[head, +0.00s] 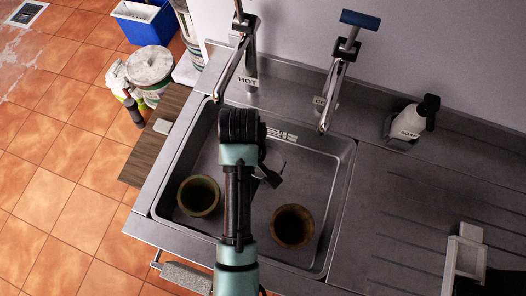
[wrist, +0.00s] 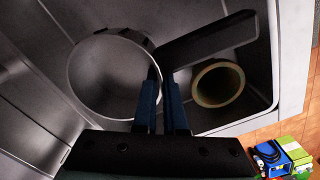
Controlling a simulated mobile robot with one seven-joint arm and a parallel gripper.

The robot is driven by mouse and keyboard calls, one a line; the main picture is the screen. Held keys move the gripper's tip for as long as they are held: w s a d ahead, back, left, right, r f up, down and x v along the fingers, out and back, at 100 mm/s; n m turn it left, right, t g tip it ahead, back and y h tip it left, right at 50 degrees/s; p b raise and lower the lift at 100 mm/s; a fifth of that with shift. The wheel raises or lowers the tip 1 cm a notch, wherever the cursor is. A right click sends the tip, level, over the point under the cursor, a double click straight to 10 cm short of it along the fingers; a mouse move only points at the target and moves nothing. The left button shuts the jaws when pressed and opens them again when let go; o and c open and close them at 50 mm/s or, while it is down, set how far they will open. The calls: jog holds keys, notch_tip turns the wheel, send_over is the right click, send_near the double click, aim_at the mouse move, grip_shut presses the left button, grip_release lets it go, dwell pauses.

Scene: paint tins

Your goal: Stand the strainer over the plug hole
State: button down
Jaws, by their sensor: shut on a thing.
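In the wrist view, my gripper (wrist: 163,92) is shut on what looks like the strainer (wrist: 108,80), a round grey thing with a thin rim. A flat dark bar (wrist: 210,39), seemingly its handle, reaches right from the fingers. In the head view, my gripper (head: 266,170) is over the sink (head: 322,160), and my arm covers most of the strainer. I cannot make out the plug hole in either view; my arm or the strainer may hide it.
An olive pot (head: 199,195) and a brown pot (head: 292,226) stand in the sink on either side of my arm. Hot (head: 242,62) and second (head: 335,75) taps overhang the back. A soap bottle (head: 410,120) stands right; the draining board (head: 400,205) is mostly clear.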

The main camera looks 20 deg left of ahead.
jog(key=shift+w+a+f+n, duration=0.15)
jog(key=shift+f+n, duration=0.2)
jog(key=shift+n, duration=0.05)
notch_tip(320, 180, down, 9)
jog(key=shift+f, duration=0.15)
jog(key=shift+f, duration=0.55)
jog(key=shift+f+b, duration=0.1)
jog(key=shift+b, duration=0.2)
jog(key=c, duration=1)
grip_release()
